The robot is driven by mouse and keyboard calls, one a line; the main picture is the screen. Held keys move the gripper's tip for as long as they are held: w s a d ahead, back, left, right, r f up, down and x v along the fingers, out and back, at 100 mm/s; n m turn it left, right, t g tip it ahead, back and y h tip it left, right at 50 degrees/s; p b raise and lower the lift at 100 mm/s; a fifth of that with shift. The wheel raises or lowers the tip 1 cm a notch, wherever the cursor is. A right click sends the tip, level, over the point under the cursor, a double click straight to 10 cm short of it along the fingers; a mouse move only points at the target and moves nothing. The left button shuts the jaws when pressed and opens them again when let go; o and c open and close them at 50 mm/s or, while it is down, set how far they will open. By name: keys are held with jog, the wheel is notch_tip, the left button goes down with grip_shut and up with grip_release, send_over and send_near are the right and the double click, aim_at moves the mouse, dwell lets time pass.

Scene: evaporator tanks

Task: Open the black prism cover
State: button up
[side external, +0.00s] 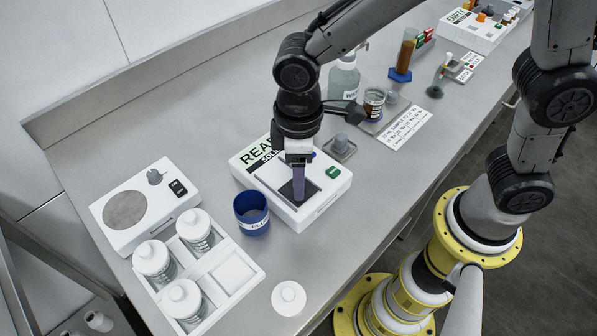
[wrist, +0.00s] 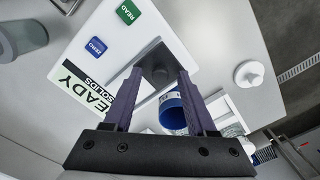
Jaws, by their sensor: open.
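The white instrument (side external: 335,190) sits on the bench with a READY SOLIDS label and a green READ button. It also shows in the wrist view (wrist: 150,25), with a blue ZERO button. The black prism cover (side external: 312,187) is on its top near the front edge; its dark surface shows between my fingers in the wrist view (wrist: 158,66). My gripper (side external: 298,196) points down over the cover, fingers open on either side of it in the wrist view (wrist: 160,74). The fingers hide part of the cover, and I cannot tell whether they touch it.
A blue cup (side external: 251,213) stands close left of the instrument.

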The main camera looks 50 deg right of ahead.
grip_shut()
dwell(0.3)
dwell(1.2)
